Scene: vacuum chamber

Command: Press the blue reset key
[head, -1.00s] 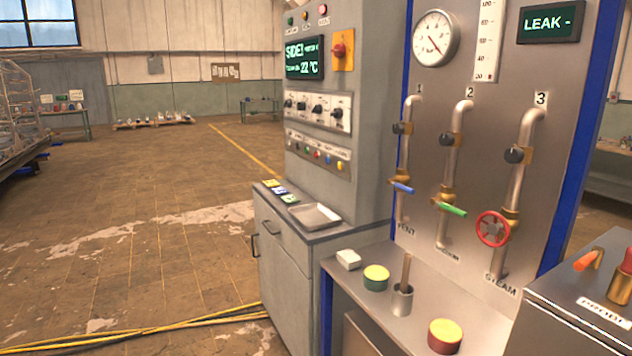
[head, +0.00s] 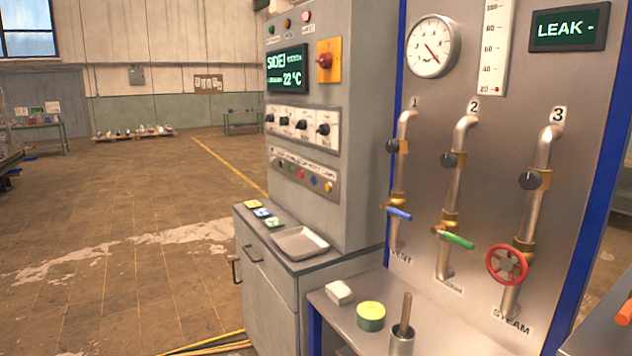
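The grey control cabinet (head: 330,190) stands in the middle of the head view. A row of small coloured round buttons runs along its lower panel (head: 304,174); one of them is blue (head: 313,177). On the cabinet's ledge lie several small square tiles, one yellow (head: 253,205), one blue (head: 262,213) and one green (head: 274,222), beside a shallow metal tray (head: 300,241). I cannot read any label that says which blue item is the reset key.
To the right stands a steel panel with a gauge (head: 433,46), pipes, a red handwheel (head: 507,265) and a LEAK display (head: 568,29). Its bench holds a white block (head: 339,292), a yellow-topped green cylinder (head: 371,316) and a metal cup (head: 401,339) with a rod. Open floor lies left.

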